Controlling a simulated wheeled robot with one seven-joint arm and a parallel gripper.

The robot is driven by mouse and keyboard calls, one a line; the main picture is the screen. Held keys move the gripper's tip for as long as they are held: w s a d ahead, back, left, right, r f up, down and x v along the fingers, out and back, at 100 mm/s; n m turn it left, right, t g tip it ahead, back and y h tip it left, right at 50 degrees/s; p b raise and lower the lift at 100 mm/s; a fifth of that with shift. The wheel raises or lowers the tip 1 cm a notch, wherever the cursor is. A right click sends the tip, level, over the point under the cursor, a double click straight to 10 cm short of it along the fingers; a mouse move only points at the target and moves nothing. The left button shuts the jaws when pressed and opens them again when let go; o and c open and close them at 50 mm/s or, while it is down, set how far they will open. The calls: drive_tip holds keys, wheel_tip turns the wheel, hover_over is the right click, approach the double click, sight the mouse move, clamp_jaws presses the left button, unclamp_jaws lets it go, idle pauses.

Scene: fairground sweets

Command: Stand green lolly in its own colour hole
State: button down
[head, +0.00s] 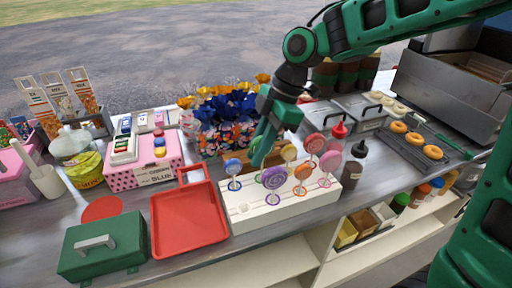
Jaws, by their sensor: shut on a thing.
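My gripper (258,158) points down over the back of the white lolly stand (290,214). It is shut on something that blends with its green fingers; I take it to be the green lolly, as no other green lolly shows. Its stick and lower end are hidden behind the lollies in front. In the stand are a blue lolly (233,167), a purple one (274,178), an orange one (304,172), a yellow one (289,152) and pink or red ones (330,160). An empty hole (243,208) shows at the stand's front left. Its ring colour is too small to tell.
A red tray (188,215) lies left of the stand, and a green box (103,245) farther left. Dark and red-capped bottles (354,165) stand close on the right. Wrapped sweets (222,115) fill the space behind. The counter's front edge is near.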

sight(258, 138)
drive_tip(key=shift+f, duration=0.4)
drive_tip(key=shift+f, duration=0.95)
drive_tip(key=c, duration=1.1)
unclamp_jaws()
drive_tip(key=shift+r, duration=4.55)
